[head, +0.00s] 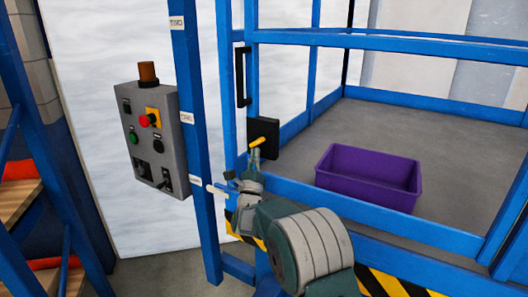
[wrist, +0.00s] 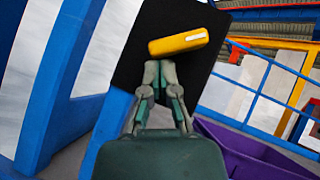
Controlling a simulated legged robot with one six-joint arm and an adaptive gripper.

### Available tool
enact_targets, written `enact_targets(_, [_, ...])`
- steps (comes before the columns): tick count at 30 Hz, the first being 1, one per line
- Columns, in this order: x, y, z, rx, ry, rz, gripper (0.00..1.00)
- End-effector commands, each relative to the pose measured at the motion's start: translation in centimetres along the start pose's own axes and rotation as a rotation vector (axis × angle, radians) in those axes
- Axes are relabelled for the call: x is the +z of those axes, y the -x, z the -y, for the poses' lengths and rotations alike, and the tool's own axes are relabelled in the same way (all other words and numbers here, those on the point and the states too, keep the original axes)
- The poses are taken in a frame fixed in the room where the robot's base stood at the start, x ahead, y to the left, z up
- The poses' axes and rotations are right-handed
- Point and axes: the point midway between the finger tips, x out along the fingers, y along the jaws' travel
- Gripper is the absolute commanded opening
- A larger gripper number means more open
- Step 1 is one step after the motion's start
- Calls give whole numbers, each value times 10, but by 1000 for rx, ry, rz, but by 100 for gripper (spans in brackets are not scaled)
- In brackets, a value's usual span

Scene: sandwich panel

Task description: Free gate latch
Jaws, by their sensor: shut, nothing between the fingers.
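The gate latch is a yellow handle (head: 257,141) on a black plate (head: 264,132) fixed to the blue gate frame. In the wrist view the yellow handle (wrist: 179,42) lies slightly tilted across the black plate (wrist: 140,35), just beyond my fingertips. My gripper (head: 254,155) is shut and empty, right below the handle in the head view. In the wrist view my gripper (wrist: 160,68) has its fingertips together under the handle's middle. I cannot tell whether they touch it.
A grey control box (head: 150,140) with a red button hangs left of the blue post (head: 200,150). A purple bin (head: 368,177) stands on the grey floor behind the gate's lower rail. A black pull handle (head: 242,76) is above the latch. Wooden shelves (head: 20,200) are at left.

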Motion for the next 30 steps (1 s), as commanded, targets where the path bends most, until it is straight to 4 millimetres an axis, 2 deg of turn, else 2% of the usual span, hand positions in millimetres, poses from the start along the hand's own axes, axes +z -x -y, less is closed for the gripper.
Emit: enact_targets(30, [2, -2, -3, -120, -120, 1, 0])
